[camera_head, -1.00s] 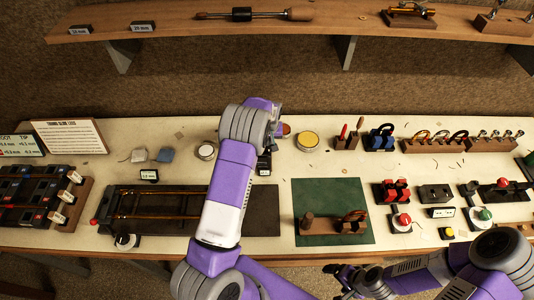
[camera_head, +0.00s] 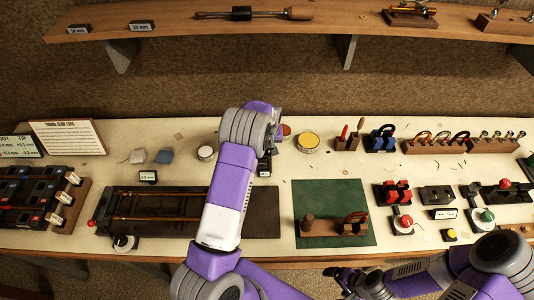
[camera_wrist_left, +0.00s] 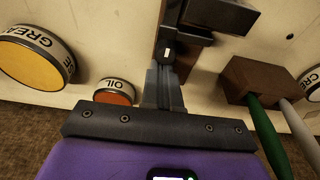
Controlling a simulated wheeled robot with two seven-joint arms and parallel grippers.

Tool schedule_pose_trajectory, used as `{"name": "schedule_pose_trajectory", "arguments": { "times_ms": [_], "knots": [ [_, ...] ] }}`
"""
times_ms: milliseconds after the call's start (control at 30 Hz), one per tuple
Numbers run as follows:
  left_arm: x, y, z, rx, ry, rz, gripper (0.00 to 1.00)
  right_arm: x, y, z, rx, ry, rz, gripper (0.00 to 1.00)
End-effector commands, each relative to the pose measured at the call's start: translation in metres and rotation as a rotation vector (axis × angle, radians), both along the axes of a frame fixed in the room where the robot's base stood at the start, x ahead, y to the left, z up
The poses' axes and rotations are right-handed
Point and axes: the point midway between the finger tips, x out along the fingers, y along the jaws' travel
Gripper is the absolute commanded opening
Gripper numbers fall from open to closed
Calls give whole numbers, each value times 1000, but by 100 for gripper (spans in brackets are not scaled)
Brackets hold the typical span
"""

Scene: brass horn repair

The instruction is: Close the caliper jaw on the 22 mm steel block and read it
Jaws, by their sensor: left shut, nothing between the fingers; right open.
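My left gripper (camera_wrist_left: 165,78) is shut, with nothing between its fingers. In the left wrist view its tips are at a dark metal device (camera_wrist_left: 220,14) on a brown wooden base, which looks like the caliper. I cannot tell whether they touch it. In the head view my left wrist covers most of this device; a dark part with a small pale display (camera_head: 264,172) shows below it. The 22 mm steel block cannot be made out for certain, and no reading is legible. My right gripper (camera_head: 340,272) is open and empty at the table's front edge.
A grease tin (camera_head: 308,141) and an oil tin (camera_wrist_left: 115,91) stand beside the left gripper. A wooden holder (camera_wrist_left: 243,82) with handled tools is on the other side. A green mat (camera_head: 335,192) lies to the right, a dark tray (camera_head: 258,218) in front.

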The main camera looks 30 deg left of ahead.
Motion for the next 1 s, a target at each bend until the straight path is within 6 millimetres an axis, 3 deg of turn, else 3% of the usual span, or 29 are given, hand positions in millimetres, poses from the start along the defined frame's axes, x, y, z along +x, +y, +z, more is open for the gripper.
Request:
{"name": "schedule_pose_trajectory", "arguments": {
  "times_ms": [1000],
  "knots": [
    [-14, -8, 0, 0, 2, -1, 0, 0, 0, 2, 0, 0, 0, 89]
  ]
}}
